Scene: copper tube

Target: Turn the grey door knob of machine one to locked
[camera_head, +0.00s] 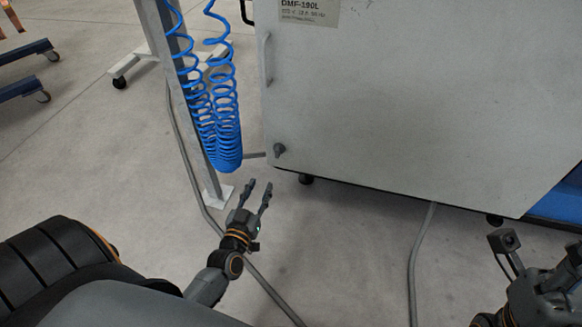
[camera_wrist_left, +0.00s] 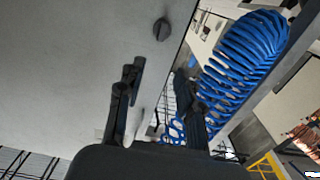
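The grey door knob (camera_head: 279,149) sits low on the left side of the pale grey door of the machine (camera_head: 400,90). In the left wrist view the knob (camera_wrist_left: 161,29) shows near the top of the door, above the fingers and apart from them. My left gripper (camera_head: 257,186) is open and empty, below and a little left of the knob in the head view. Its two fingers also show spread in the left wrist view (camera_wrist_left: 165,80).
A blue coiled hose (camera_head: 222,120) hangs from a grey post (camera_head: 185,90) left of the machine, close to my left gripper. A door handle (camera_head: 268,58) is above the knob. Cables run over the floor. Blue carts (camera_head: 25,85) stand at the far left.

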